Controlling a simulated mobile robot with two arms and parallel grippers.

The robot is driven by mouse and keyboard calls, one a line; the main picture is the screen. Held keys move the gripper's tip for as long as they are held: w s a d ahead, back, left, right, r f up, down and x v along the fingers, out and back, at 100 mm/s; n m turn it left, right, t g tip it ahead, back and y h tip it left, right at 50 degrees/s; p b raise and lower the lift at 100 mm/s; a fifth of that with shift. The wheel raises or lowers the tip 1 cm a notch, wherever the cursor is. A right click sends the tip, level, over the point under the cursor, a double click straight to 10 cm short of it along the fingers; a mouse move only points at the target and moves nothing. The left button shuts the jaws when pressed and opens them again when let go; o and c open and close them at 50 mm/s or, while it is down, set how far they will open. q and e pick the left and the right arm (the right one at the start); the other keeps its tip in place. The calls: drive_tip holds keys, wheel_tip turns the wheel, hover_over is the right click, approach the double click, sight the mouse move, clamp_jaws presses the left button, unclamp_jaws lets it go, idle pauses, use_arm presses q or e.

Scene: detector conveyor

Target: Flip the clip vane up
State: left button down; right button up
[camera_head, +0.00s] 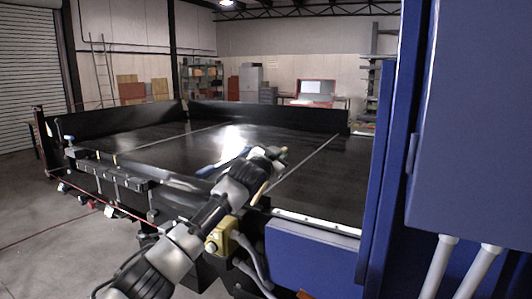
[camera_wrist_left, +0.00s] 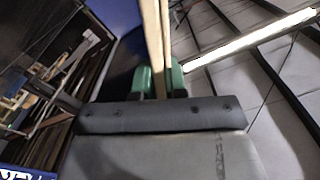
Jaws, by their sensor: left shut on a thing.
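My left gripper (camera_head: 281,154) reaches over the near edge of the conveyor, with much of it hidden behind my own wrist in the head view. In the left wrist view its two green fingertips (camera_wrist_left: 160,80) stand close together. A long, thin tan strip, which I take as the clip vane (camera_wrist_left: 157,30), runs up from between them and looks gripped. A narrow tan piece (camera_head: 262,190) also shows beside the gripper in the head view. The vane's hinge and exact tilt cannot be made out. My right gripper is not in view.
The wide black conveyor (camera_head: 150,155) has raised walls at the back and left. A rail with dark blocks (camera_head: 120,177) runs along its near edge. A tall blue cabinet (camera_head: 470,120) blocks the right side. Open floor (camera_head: 50,240) lies at the left.

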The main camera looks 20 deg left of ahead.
use_arm(q)
drive_tip(key=shift+s+d+f+m, duration=0.1)
drive_tip(key=shift+d+f+m, duration=0.75)
drive_tip(key=shift+d, duration=0.3)
drive_tip(key=shift+f, duration=0.15)
drive_tip(key=c, duration=1.2)
unclamp_jaws()
drive_tip(key=shift+o, duration=0.2)
drive_tip(key=s+b, duration=0.4)
drive_tip(key=s, duration=0.6)
drive_tip(key=shift+s+a, duration=0.35)
drive_tip(key=shift+a, duration=0.05)
